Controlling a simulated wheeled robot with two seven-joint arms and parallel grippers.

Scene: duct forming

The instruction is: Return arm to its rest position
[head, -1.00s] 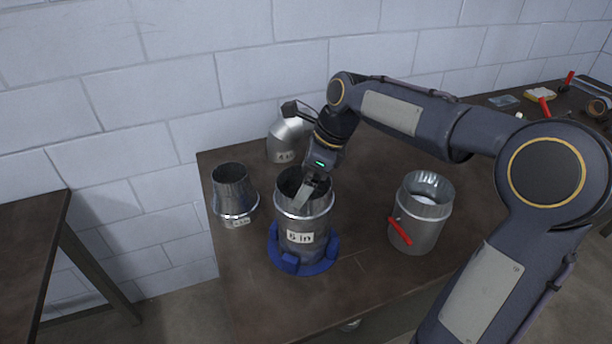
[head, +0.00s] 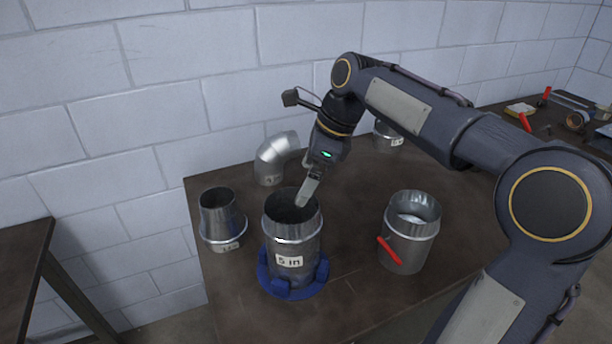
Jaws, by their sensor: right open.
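My right arm comes in from the right, and its gripper (head: 306,196) is at the far right rim of the duct labelled "5 in" (head: 291,242). The fingers point down and show edge-on, close to the rim; I cannot tell if they touch it. Nothing shows between them. The duct stands upright in a blue ring holder (head: 292,288) on the brown table (head: 345,285). My left gripper is not in view.
A tapered duct (head: 222,220) stands at the left and an elbow duct (head: 275,160) behind. A duct with a red handle (head: 408,232) stands at the right. Another metal piece (head: 386,137) is behind my arm. Tools lie at the far right.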

